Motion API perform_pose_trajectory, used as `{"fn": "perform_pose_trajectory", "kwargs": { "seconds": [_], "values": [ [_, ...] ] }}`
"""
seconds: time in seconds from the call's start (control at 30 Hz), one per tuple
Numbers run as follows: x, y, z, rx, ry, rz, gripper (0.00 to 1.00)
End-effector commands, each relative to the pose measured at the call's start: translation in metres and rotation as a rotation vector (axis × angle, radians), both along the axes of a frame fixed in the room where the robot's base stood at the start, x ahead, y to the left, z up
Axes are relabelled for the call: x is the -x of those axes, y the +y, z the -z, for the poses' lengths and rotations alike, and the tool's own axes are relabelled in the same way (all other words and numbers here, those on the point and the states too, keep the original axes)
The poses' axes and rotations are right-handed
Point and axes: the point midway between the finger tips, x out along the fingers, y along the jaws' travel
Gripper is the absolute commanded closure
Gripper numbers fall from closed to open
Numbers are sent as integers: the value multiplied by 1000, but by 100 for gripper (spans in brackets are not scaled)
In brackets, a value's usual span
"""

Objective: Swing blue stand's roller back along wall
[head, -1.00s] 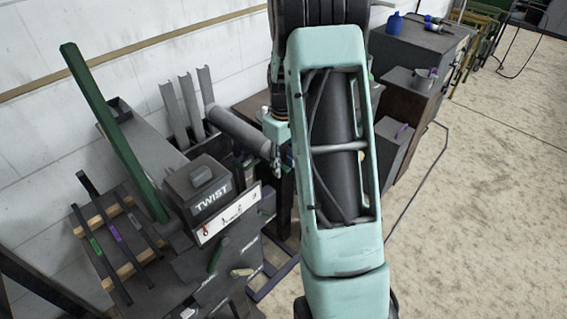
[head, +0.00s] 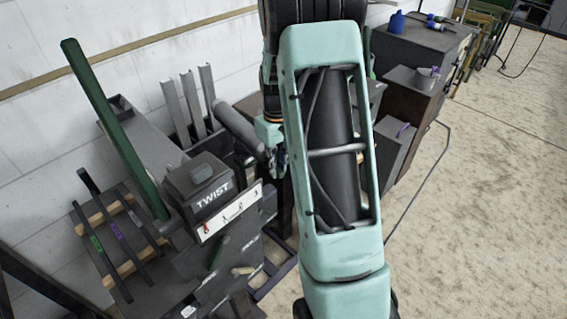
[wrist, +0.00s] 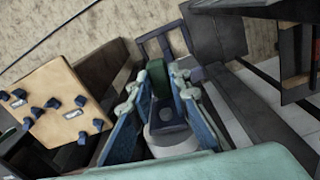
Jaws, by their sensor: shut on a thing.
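The roller (head: 238,130) is a long grey cylinder in the head view, reaching out from beside the grey upright channels near the wall. It lies at an angle to the wall. My gripper (head: 273,160) is at its near end, partly hidden behind my arm. In the wrist view my gripper's two blue fingers (wrist: 160,86) are closed about a dark green piece (wrist: 157,74). I take it for part of the roller's end, though its join is hidden. The blue stand is largely hidden; a dark bluish floor frame (head: 268,284) shows below, and I cannot tell whether it belongs to it.
A dark box marked TWIST (head: 202,184) stands left of the roller, with a long green bar (head: 110,125) behind it. Grey upright channels (head: 190,103) stand by the wall. Dark cabinets (head: 415,50) stand at the right.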

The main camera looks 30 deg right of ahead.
Motion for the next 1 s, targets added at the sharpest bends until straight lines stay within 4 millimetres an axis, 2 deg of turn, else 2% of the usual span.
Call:
{"fn": "perform_pose_trajectory", "kwargs": {
  "seconds": [0.2,0.5,0.73,1.0],
  "values": [
    [4,35,0,-1,-1,165,100],
    [0,75,-1,-1,-1,373,100],
    [-4,92,-1,-1,-1,474,100],
    [-6,98,-1,-1,-1,515,100]
  ]
}}
